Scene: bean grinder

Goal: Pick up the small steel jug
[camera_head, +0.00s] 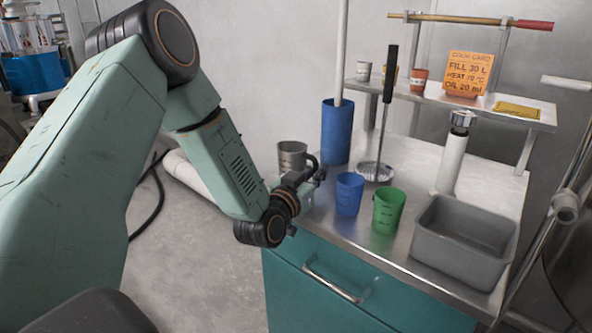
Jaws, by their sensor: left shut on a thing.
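The small steel jug (292,153) is a grey metal cup at the left back edge of the steel counter (412,160). My left gripper (314,172) is at the jug's right front side and is shut on it. The jug looks upright. Its lower part is hidden behind the gripper and wrist, so I cannot tell whether its base touches the counter. My right gripper is not in view.
A blue cup (348,194) and a green cup (388,210) stand just right of the gripper. Behind are a tall blue cylinder (338,130) and a ladle (375,171). A grey tub (465,240) is at the right. A raised shelf (520,116) holds small cups and an orange card.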

